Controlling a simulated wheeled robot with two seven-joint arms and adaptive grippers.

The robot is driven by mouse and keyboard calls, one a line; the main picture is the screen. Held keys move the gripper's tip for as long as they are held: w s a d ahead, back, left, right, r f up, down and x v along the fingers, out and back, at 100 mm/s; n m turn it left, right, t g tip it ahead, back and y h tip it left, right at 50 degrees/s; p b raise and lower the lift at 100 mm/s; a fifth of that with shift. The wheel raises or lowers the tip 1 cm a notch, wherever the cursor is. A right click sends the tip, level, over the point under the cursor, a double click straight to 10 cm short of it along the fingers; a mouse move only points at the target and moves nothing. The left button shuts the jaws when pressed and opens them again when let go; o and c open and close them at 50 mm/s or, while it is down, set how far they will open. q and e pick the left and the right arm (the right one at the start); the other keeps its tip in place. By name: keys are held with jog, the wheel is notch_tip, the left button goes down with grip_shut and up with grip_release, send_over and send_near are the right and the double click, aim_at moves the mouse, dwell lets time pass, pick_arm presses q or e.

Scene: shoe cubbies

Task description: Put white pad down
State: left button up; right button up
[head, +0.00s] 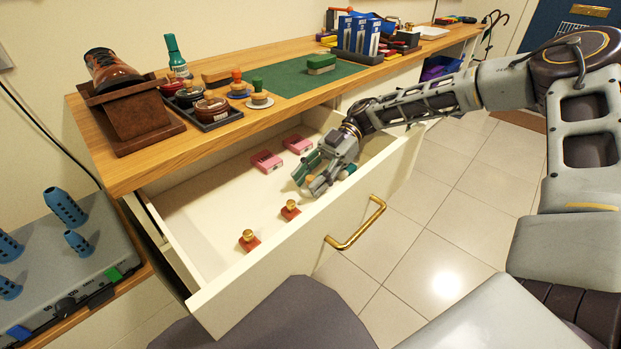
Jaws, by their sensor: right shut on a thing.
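My right gripper (312,181) reaches down into the open white drawer (190,205), near its right end. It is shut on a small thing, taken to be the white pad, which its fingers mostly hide. A teal-green piece (306,166) shows right beside the fingers; I cannot tell whether it touches them. Small pale and green items behind the wrist are partly hidden. My left gripper is not in view.
Two pink blocks (267,161) lie at the drawer's back, and two red, gold-knobbed pieces (249,240) near its front. The drawer's left part is bare. Above is the wooden counter (190,146); the front has a brass handle (357,226).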

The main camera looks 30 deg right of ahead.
jog(key=o, duration=0.9)
jog(key=shift+c, duration=0.2)
jog(key=shift+r, duration=0.1)
jog(key=shift+w+d+r, duration=0.1)
jog(key=shift+d, duration=0.2)
jog(key=p+v, duration=0.2)
jog(key=v, duration=0.4)
jog(key=shift+w+d, duration=0.1)
jog(key=shift+d, duration=0.25)
